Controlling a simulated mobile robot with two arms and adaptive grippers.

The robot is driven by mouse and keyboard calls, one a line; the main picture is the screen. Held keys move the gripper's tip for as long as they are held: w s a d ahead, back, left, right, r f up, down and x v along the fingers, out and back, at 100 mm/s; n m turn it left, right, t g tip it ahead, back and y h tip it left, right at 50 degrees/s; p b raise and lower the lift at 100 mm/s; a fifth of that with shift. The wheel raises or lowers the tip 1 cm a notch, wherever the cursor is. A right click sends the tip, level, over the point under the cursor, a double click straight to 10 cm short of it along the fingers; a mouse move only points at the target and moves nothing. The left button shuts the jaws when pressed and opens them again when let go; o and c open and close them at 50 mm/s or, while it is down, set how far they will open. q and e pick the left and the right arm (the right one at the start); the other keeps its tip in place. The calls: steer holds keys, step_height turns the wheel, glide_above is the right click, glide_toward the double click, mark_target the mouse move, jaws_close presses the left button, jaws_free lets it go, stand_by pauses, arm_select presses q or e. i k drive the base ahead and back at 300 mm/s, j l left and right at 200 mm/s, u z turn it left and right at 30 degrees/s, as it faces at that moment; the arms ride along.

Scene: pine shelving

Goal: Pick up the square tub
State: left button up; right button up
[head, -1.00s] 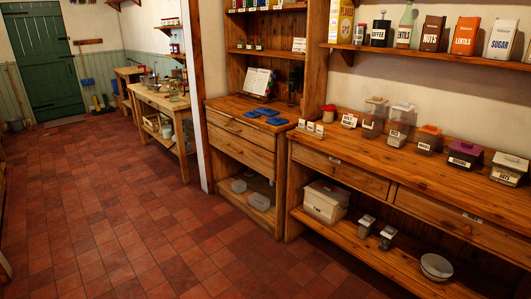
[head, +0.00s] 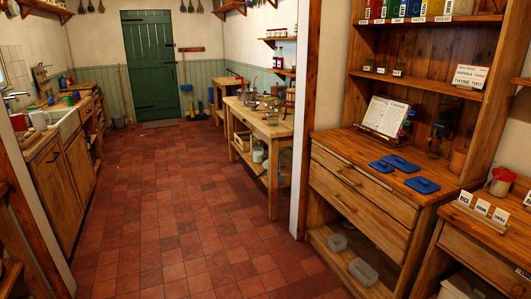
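Two greyish, see-through tubs without lids sit on the low shelf under the drawers of the pine dresser at the right. The farther, smaller tub (head: 337,243) looks roughly square. The nearer tub (head: 363,271) looks longer, though I cannot tell the exact shape of either from here. Several blue lids (head: 402,163) lie on the dresser top above. Neither of my grippers is in view.
The red tiled floor (head: 180,215) is clear down the middle. A white post (head: 303,120) stands left of the dresser (head: 365,205). A wooden workbench (head: 262,125) stands beyond it, sink cabinets (head: 65,160) line the left, and a green door (head: 150,65) closes the far end.

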mark_target(337, 241)
steer(key=i+z, duration=0.1)
steer(key=i, duration=0.9)
steer(key=i+j+z, duration=0.1)
steer(key=i, duration=0.9)
steer(key=j, duration=0.15)
